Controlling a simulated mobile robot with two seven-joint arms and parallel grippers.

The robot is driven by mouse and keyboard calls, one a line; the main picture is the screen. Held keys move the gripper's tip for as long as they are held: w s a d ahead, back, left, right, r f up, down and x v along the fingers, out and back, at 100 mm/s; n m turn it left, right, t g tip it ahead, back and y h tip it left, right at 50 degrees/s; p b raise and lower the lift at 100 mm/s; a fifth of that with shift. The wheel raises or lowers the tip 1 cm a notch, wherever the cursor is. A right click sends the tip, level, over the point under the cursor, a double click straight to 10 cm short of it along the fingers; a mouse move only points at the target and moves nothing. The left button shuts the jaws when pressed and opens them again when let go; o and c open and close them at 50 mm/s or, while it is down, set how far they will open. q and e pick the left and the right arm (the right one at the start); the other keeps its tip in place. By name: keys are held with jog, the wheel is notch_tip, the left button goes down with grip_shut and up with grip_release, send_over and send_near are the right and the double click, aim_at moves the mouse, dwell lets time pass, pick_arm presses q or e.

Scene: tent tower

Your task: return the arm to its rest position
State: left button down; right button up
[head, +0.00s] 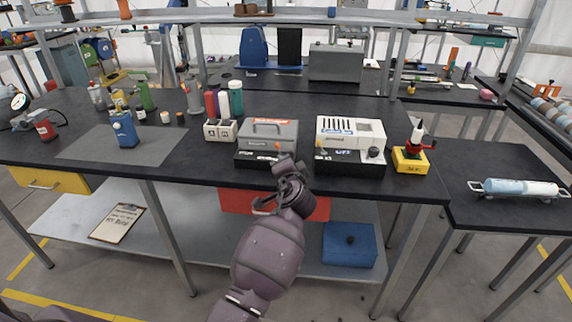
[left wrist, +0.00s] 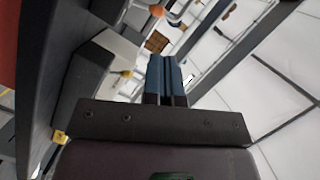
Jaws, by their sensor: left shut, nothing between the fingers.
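My left arm rises from the bottom middle of the head view, with its hand (head: 290,180) at the front edge of the dark workbench (head: 205,165). Its fingers are hard to make out there. In the left wrist view the left gripper (left wrist: 166,72) shows two blue fingers pressed together, with nothing between them. A grey case (head: 268,133) on a black base with an orange knob (head: 277,146) stands just behind the hand. The knob also shows beyond the fingers in the wrist view (left wrist: 127,74). My right gripper is not in view.
A white device (head: 350,132) on a black base stands right of the hand, then a yellow block with a red-and-black fixture (head: 411,158). A red drawer (head: 325,208) is under the bench top, partly behind my arm. The floor before the bench looks clear.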

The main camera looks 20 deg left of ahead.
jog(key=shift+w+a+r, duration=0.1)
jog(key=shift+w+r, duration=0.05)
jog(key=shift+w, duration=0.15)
